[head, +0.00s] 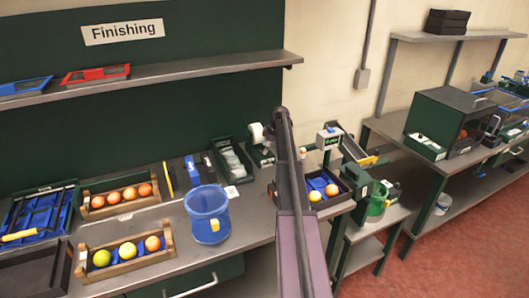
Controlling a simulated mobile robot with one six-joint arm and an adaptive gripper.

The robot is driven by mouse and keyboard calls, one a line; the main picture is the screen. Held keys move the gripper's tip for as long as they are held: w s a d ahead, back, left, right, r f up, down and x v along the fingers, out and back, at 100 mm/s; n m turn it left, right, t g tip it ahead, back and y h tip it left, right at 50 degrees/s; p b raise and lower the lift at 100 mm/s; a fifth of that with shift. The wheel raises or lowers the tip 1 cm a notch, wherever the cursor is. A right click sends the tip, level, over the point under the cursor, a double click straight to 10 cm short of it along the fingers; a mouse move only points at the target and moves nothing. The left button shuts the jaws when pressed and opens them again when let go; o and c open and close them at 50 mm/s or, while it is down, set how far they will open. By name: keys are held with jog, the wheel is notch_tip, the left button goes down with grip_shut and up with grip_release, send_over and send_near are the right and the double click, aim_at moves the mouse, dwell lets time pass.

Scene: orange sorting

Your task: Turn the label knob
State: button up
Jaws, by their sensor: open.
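A label dispenser with a white roll (256,133) stands at the back of the bench, just left of my raised arm. Its knob is too small or too hidden to make out. My arm rises from the bottom of the head view and covers part of the bench behind it. My gripper does not show; my own arm seems to hide it. I cannot tell how far it is from the dispenser.
Wooden crates of oranges (116,212) (84,278) and a blue bucket (208,239) stand on the bench. A black tray with fruit (342,199) and a scale with a green display (329,138) are right of my arm. A shelf (190,70) runs above.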

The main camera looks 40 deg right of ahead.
jog(key=shift+f, duration=0.15)
jog(key=c, duration=1.1)
jog(key=shift+c, duration=0.2)
jog(key=shift+a+m, duration=0.1)
jog(key=shift+m, duration=0.2)
jog(key=m+t+h, duration=0.1)
jog(key=m, duration=0.2)
jog(key=shift+s+a, duration=0.1)
jog(key=m+h, duration=0.1)
jog(key=m, duration=0.3)
jog(key=shift+m+t+h, duration=0.3)
jog(key=shift+h, duration=0.1)
jog(key=m, duration=0.2)
jog(key=m+h, duration=0.1)
jog(key=m, duration=0.1)
jog(key=shift+a+h, duration=0.1)
jog(key=shift+h, duration=0.2)
jog(key=shift+m+g+h, duration=0.2)
jog(key=shift+m+h, duration=0.25)
jog(key=shift+m, duration=0.9)
jog(key=shift+m+g+h, duration=0.2)
jog(key=shift+m+h, duration=0.25)
jog(key=shift+m, duration=0.9)
